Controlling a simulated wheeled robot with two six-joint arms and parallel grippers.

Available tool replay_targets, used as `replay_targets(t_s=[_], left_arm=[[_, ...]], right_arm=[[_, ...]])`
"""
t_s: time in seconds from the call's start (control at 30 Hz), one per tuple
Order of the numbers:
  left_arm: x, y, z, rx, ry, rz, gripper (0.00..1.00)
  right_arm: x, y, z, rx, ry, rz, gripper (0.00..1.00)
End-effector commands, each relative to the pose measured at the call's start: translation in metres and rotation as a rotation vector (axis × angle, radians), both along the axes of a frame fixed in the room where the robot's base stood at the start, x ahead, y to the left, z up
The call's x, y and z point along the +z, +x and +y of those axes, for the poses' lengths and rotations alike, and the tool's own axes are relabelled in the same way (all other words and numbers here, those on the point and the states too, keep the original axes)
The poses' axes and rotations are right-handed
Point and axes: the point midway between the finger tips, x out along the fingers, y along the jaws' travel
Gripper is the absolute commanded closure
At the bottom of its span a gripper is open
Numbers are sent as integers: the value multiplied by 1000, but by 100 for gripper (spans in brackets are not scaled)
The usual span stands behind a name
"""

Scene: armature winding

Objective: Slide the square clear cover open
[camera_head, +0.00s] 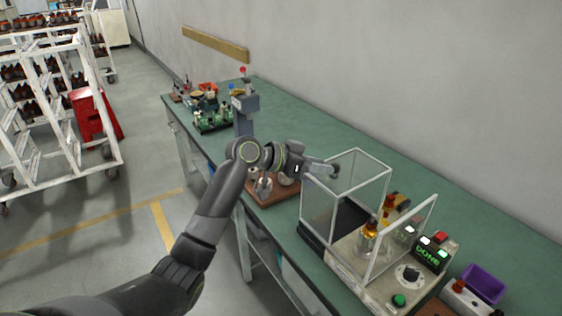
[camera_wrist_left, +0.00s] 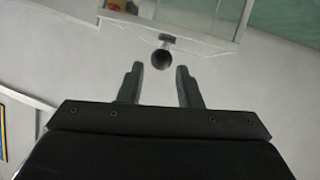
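The square clear cover (camera_head: 318,205) is a see-through box with a white frame, standing over the left part of the winding machine (camera_head: 375,290) in the head view. My left gripper (camera_head: 330,170) is at the cover's upper left side. In the left wrist view my left gripper (camera_wrist_left: 160,85) is open, its fingers apart with nothing between them. A dark round knob (camera_wrist_left: 162,60) on a short stem sticks out from the white frame just beyond the fingertips, roughly centred between them. Contact with the cover is not visible. My right gripper is not in view.
A second clear panel (camera_head: 400,240) stands on the machine, near copper-coloured parts (camera_head: 369,238) and a lit DONE display (camera_head: 430,255). A purple bin (camera_head: 484,283) is at the right. A grey post tool (camera_head: 245,110) and green boards (camera_head: 213,122) stand farther along the green bench.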

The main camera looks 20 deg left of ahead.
Motion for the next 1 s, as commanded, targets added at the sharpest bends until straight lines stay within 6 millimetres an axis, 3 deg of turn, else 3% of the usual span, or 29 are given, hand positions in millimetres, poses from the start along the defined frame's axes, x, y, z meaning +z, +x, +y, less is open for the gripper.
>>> replay_targets(t_s=[0.2,0.5,1.0], left_arm=[[16,-28,38,3,6,-2,68],[35,-58,74,2,4,1,68],[45,-70,88,0,-1,2,68]], right_arm=[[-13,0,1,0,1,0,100],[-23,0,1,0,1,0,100],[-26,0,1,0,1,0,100]])
